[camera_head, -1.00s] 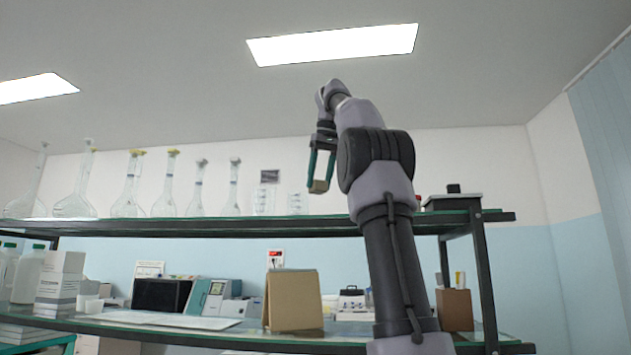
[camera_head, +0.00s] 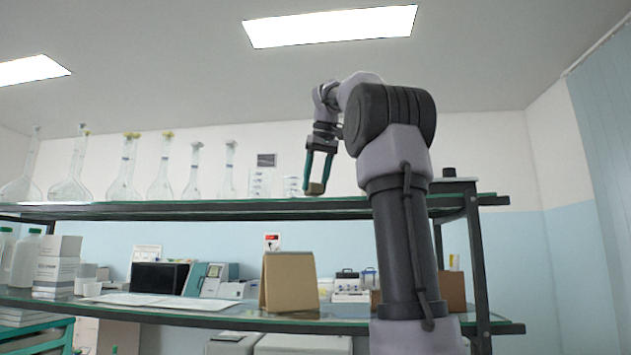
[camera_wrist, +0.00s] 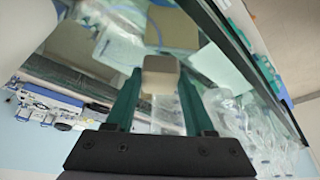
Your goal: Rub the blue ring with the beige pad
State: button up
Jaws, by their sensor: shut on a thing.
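My gripper (camera_head: 319,176) points down with its green fingers shut on a small beige pad (camera_head: 316,188). In the head view the pad shows just above the line of the upper glass shelf; I cannot tell its gap to the glass. In the wrist view the pad (camera_wrist: 160,73) sits between the fingertips of my gripper (camera_wrist: 160,88). A thin blue curved line (camera_wrist: 168,46) shows beyond the pad in the wrist view, partly hidden; it may be the blue ring, but I cannot be sure. No ring is visible in the head view.
Tall glass flasks (camera_head: 125,175) stand along the upper shelf (camera_head: 230,209), left of my gripper. The lower shelf holds a brown board (camera_head: 289,283), white boxes (camera_head: 57,262) and instruments (camera_head: 213,280). A dark shelf post (camera_head: 478,270) stands right of my arm.

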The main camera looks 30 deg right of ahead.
jog(key=shift+f, duration=1)
dwell(0.3)
